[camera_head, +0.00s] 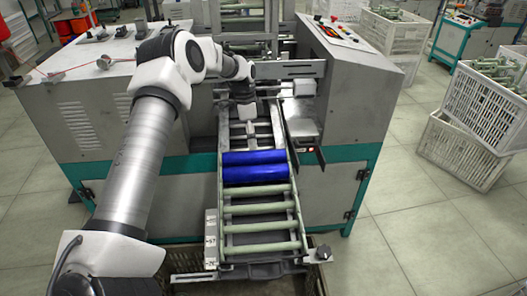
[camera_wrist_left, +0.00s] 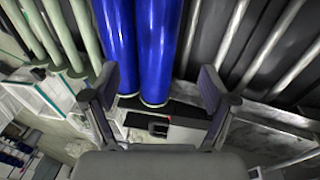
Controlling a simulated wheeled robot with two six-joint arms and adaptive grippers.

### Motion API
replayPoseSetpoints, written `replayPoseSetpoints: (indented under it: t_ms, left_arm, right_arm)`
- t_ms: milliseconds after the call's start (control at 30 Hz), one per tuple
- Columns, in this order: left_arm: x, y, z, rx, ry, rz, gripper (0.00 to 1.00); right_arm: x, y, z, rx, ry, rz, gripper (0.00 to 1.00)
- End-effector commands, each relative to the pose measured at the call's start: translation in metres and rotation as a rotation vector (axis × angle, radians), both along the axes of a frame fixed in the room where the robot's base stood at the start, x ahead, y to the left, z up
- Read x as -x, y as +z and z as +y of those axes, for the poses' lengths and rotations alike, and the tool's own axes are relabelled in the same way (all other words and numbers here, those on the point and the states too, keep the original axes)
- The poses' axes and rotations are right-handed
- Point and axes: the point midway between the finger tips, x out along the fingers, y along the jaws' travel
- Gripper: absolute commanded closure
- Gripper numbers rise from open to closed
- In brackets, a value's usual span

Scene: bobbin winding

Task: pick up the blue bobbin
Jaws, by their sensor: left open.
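Two blue bobbins lie side by side across the rack, the farther one (camera_head: 254,158) and the nearer one (camera_head: 255,175). They also show in the left wrist view, one at the left (camera_wrist_left: 117,45) and one at the right (camera_wrist_left: 157,45). My left gripper (camera_head: 245,108) is beyond the bobbins in the head view. In the wrist view its fingers (camera_wrist_left: 157,87) are open and spread to either side of the blue pair, near the bobbins' lower ends. I cannot tell how far above them the fingers are. My right gripper is out of view.
Several pale green bobbins (camera_head: 260,208) lie on the rack nearer than the blue ones. The grey machine (camera_head: 85,100) surrounds the rack's far part. White crates (camera_head: 465,140) of bobbins stand on the floor at right. Open floor (camera_head: 420,240) lies at lower right.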

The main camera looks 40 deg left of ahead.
Motion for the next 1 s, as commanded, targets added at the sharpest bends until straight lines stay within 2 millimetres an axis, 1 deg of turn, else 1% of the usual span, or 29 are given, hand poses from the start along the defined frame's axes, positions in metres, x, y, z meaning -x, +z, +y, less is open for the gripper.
replayPoseSetpoints:
  t_ms: [333, 400, 567, 667, 700, 800, 1000]
  left_arm:
    - [-0.001, -0.053, -0.011, 0.0, 0.0, 0.001, 0.16]
    - [-0.001, -0.057, -0.012, -0.001, 0.0, 0.001, 0.16]
    - [-0.001, -0.057, -0.012, 0.0, 0.0, 0.0, 0.16]
    - [-0.001, -0.057, -0.012, 0.0, 0.0, 0.0, 0.47]
    - [-0.001, -0.057, -0.012, 0.0, 0.0, 0.0, 0.62]
    - [-0.001, -0.057, -0.012, 0.001, 0.0, 0.001, 0.92]
    - [-0.001, -0.057, -0.012, 0.001, 0.0, 0.001, 0.92]
  right_arm:
    - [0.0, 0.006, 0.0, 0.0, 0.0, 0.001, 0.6]
    - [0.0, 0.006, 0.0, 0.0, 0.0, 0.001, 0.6]
    - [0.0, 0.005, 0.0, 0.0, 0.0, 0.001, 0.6]
    - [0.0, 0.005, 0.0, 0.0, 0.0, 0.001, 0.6]
    - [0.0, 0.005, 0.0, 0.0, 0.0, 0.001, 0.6]
    - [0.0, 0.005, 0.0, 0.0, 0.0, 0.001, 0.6]
    - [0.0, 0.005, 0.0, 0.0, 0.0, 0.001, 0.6]
